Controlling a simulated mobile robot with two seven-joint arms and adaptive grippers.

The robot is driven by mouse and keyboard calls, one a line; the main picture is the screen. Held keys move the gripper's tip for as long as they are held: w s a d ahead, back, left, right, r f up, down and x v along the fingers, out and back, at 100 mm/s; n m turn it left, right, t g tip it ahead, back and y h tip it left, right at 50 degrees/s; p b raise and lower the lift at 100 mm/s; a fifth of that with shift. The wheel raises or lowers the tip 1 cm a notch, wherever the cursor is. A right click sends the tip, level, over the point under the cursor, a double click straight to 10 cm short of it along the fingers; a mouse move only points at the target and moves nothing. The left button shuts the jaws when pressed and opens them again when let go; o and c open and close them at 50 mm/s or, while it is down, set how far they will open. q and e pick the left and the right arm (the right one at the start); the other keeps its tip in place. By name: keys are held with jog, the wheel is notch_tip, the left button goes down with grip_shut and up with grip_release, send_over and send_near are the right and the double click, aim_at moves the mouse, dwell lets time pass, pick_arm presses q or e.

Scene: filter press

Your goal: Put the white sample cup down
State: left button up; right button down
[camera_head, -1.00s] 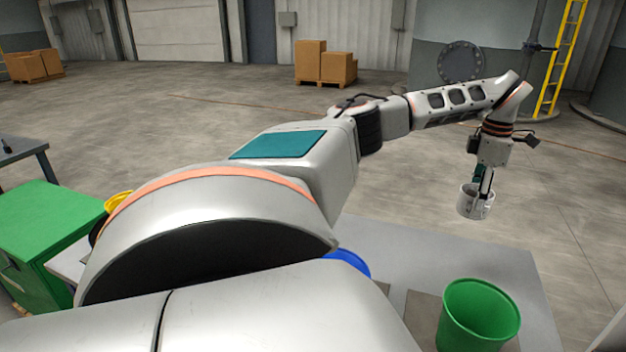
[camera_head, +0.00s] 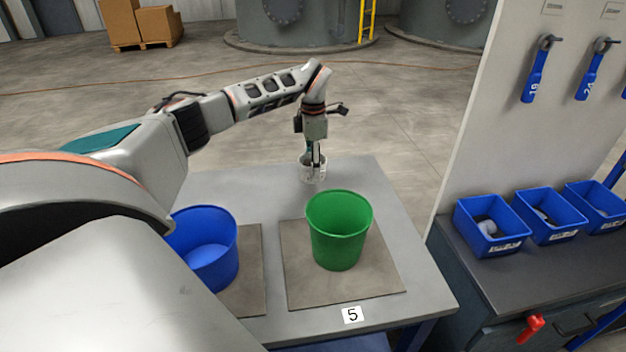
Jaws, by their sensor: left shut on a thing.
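The white sample cup (camera_head: 308,173) is near the far edge of the grey table (camera_head: 365,172), behind the green bucket. My left gripper (camera_head: 316,163) reaches down to it from above and is shut on it. The cup looks upright. I cannot tell whether its base touches the tabletop or hangs just above it. My right gripper is not in view.
The green bucket (camera_head: 338,235) stands on a brown mat (camera_head: 300,285) by a label "5". A blue bucket (camera_head: 207,250) stands to its left. A workbench (camera_head: 470,262) with several blue bins and a tool panel (camera_head: 560,120) is at right. The table's back right is clear.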

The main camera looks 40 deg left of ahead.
pick_arm(q)
jog(key=shift+f, duration=2.5)
jog(key=o, duration=1.1)
jog(key=shift+f, duration=0.15)
notch_tip(320, 180, up, 12)
jog(key=shift+r+p, duration=0.2)
jog(key=shift+p, duration=0.25)
